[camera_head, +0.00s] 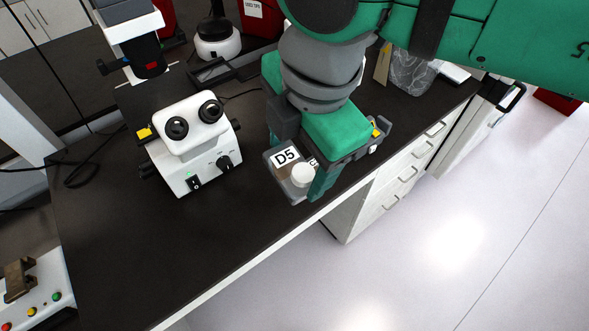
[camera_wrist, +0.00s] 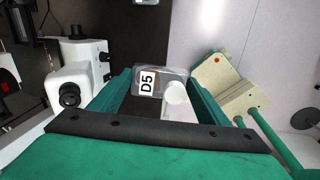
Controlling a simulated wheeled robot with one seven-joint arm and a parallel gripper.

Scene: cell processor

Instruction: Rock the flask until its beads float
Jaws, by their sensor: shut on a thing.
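The flask (camera_head: 283,172) is a clear flat vessel with a white cap and a label reading D5. My gripper (camera_head: 294,180) is shut on it near the cap end, over the front edge of the dark bench. In the wrist view the flask (camera_wrist: 150,82) lies between the two green fingers of my gripper (camera_wrist: 160,90), its white cap toward the palm. The beads cannot be made out in either view. Part of the flask is hidden behind my fingers in the head view.
A white microscope (camera_head: 192,140) stands on the bench left of the flask. A device with coloured buttons (camera_head: 35,290) is at the lower left. A white-and-black apparatus (camera_head: 218,42) stands at the back. The bench front (camera_head: 190,270) is bare, with drawers (camera_head: 400,180) below at right.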

